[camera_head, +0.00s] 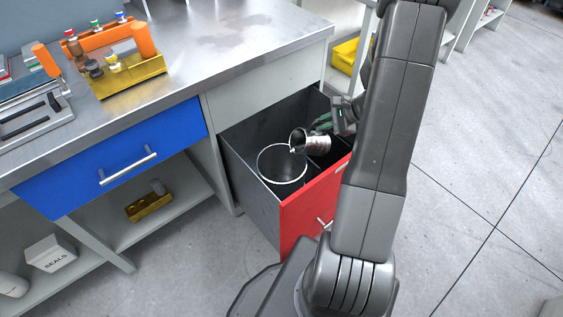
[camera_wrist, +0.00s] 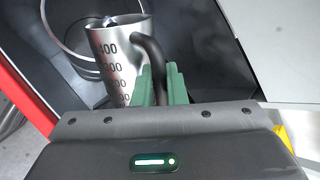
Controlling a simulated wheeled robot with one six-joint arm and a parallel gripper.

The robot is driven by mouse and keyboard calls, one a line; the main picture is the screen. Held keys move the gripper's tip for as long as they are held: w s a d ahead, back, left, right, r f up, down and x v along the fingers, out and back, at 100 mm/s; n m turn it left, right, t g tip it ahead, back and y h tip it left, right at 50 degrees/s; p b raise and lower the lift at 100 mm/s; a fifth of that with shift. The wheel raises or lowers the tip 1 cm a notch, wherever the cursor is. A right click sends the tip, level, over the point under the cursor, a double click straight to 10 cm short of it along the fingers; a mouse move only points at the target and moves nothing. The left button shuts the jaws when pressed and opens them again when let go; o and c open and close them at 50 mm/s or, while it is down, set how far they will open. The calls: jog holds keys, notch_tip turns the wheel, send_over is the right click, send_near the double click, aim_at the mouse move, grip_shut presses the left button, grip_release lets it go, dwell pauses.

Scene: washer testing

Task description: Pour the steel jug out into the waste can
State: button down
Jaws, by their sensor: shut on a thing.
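The steel jug (camera_head: 310,143) is in my gripper (camera_head: 328,123), tilted with its mouth to the left, above the open red-fronted drawer. In the wrist view the jug (camera_wrist: 122,65) shows dark volume marks, and the green fingers of my gripper (camera_wrist: 160,85) are shut on its black handle. The waste can (camera_head: 262,165) is a round grey can with a bright rim, standing inside the drawer. The jug's mouth is near the right side of the can's rim. In the wrist view the can (camera_wrist: 62,50) is partly hidden behind the jug. I cannot tell whether liquid is flowing.
The drawer (camera_head: 240,160) is pulled out, with a red front (camera_head: 312,208) and dark space beside the can. The steel worktop (camera_head: 215,50) is to the left, with a yellow tray (camera_head: 130,85) of small parts. A blue drawer (camera_head: 120,160) is shut below it.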

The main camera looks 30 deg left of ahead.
aim_at(312, 123)
jog(key=shift+s+a+t+h, duration=0.25)
jog(key=shift+s+t+h, duration=0.05)
jog(key=shift+s, duration=0.05)
jog(key=shift+s+a+r+n+t+h+p, duration=0.3)
jog(key=shift+s+r+p, duration=0.1)
jog(key=shift+r, duration=0.15)
jog(key=shift+s+a+r+t, duration=0.1)
jog(key=shift+s+r+t, duration=0.05)
jog(key=shift+r+t, duration=0.15)
jog(key=shift+s+a+r+n+t+h, duration=0.15)
jog(key=shift+s+a+h, duration=0.15)
jog(key=shift+s, duration=0.1)
jog(key=shift+s+a+r+n+t+h, duration=0.1)
jog(key=shift+s+a+n+t+h, duration=0.1)
jog(key=shift+s+a, duration=0.15)
jog(key=shift+s+a+r+p, duration=0.25)
jog(key=shift+s+a+p, duration=0.05)
jog(key=shift+s+p, duration=0.15)
jog(key=shift+s+t, duration=0.1)
jog(key=shift+t, duration=0.15)
jog(key=shift+s+a+r+n+t+h+p, duration=0.25)
jog(key=shift+s+a+r+t+h+p, duration=0.25)
jog(key=shift+s+a+t+h+p, duration=0.2)
dwell(0.5)
jog(key=shift+s+a+r, duration=0.1)
jog(key=shift+s, duration=0.15)
